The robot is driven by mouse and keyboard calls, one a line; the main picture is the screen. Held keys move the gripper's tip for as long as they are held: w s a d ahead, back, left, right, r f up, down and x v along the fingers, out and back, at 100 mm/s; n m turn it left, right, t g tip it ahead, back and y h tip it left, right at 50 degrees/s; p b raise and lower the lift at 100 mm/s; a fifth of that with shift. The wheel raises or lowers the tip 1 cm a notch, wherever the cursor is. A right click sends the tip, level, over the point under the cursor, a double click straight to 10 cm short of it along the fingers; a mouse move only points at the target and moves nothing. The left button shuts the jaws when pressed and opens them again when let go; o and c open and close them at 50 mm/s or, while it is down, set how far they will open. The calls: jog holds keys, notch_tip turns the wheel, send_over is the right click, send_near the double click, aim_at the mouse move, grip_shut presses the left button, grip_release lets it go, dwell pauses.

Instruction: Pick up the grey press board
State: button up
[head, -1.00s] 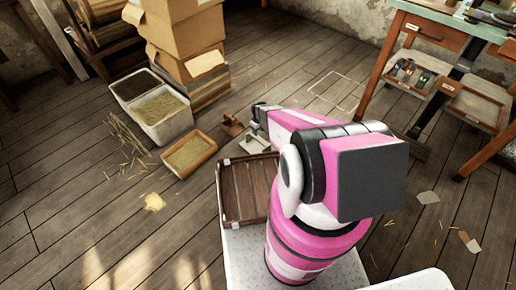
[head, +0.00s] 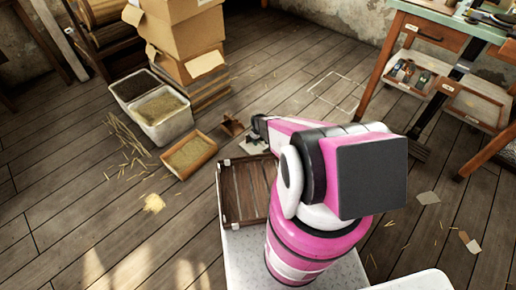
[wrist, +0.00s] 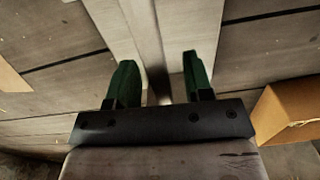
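The grey press board (head: 249,147) lies on the floor in the head view, a pale patch mostly hidden beneath the end of my arm. In the wrist view a pale grey board (wrist: 109,18) stretches away ahead of the fingers, with a narrow darker upright strip in its middle. My gripper (wrist: 159,62) has its two green fingers apart, one on each side of that strip, with gaps visible beside it. I cannot tell whether the fingertips touch the board. In the head view my gripper (head: 257,128) is small and low over the board.
A small brown wooden piece (head: 231,124) is just left of the gripper. A shallow straw tray (head: 207,150) and a white bin (head: 157,133) stand farther left, near stacked cardboard boxes (head: 178,30). A slatted wooden tray (head: 243,190) is close in front.

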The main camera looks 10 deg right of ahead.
grip_shut()
jog(key=shift+r, duration=0.15)
